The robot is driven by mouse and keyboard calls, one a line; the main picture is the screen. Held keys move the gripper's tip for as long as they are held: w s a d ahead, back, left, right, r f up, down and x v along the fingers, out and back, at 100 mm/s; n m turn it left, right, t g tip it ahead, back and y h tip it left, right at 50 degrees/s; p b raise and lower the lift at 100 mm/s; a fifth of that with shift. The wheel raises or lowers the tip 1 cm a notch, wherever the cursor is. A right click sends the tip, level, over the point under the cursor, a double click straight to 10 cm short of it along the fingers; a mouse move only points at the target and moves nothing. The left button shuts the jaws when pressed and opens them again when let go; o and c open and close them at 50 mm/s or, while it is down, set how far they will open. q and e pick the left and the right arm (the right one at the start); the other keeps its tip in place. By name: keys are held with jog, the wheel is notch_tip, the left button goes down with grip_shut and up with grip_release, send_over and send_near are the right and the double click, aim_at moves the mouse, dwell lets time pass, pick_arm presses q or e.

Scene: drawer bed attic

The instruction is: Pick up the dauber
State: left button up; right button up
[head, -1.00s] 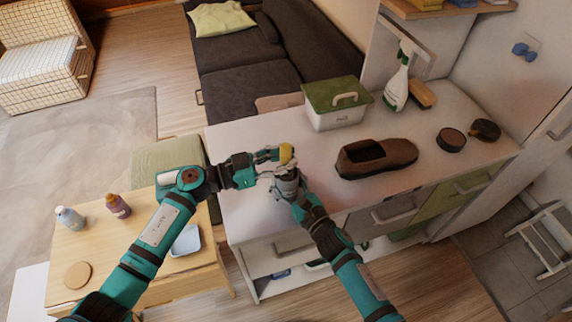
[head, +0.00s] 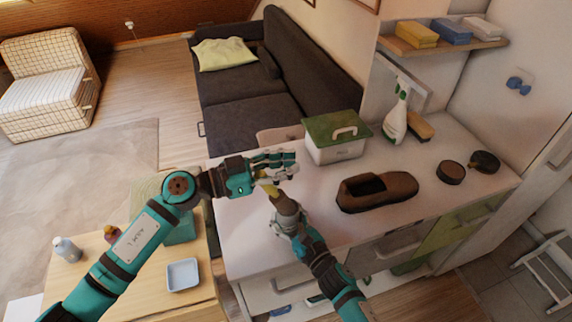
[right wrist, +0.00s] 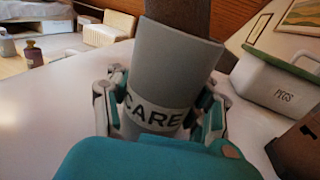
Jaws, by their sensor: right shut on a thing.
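My right gripper (head: 285,222) is shut on a grey, tapered container (right wrist: 165,75) marked "CARE", which stands up between the fingers in the right wrist view. A small yellow piece (head: 268,188) shows just above it in the head view; I cannot tell whether the two are joined. My left gripper (head: 283,165) is above it with fingers spread, apparently empty. At the counter's right end, a small dark round item (head: 486,161) may be the dauber; it is too small to be sure. A dark round tin (head: 451,172) lies beside it.
On the white counter (head: 375,230) are a brown shoe (head: 377,191), a green-lidded box (head: 336,137), a spray bottle (head: 395,118) and a brush (head: 420,128). A wooden table (head: 145,285) at left bears a blue tray (head: 183,275) and bottles. A shelf (head: 440,42) holds coloured blocks.

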pick_arm(q)
jog(key=o, duration=1.2)
jog(key=v, duration=1.1)
jog(key=shift+a+f, duration=0.1)
jog(key=shift+s+a, duration=0.15)
jog(key=shift+a, duration=0.1)
jog(key=shift+c, duration=0.7)
jog(key=shift+s+f, duration=0.15)
jog(key=shift+f, duration=0.15)
jog(key=shift+c, duration=0.8)
jog(key=n+t+y, duration=0.3)
jog(key=n+t, duration=0.3)
send_near(277, 194)
jog(key=shift+w+f+x, duration=0.1)
jog(key=shift+f+x, duration=0.2)
jog(key=shift+x, duration=1.45)
jog(key=shift+w+f+x, duration=0.1)
jog(key=shift+f+x, duration=0.15)
jog(key=shift+x, duration=1.45)
jog(key=shift+f+x, duration=0.3)
jog(key=shift+x, duration=1.45)
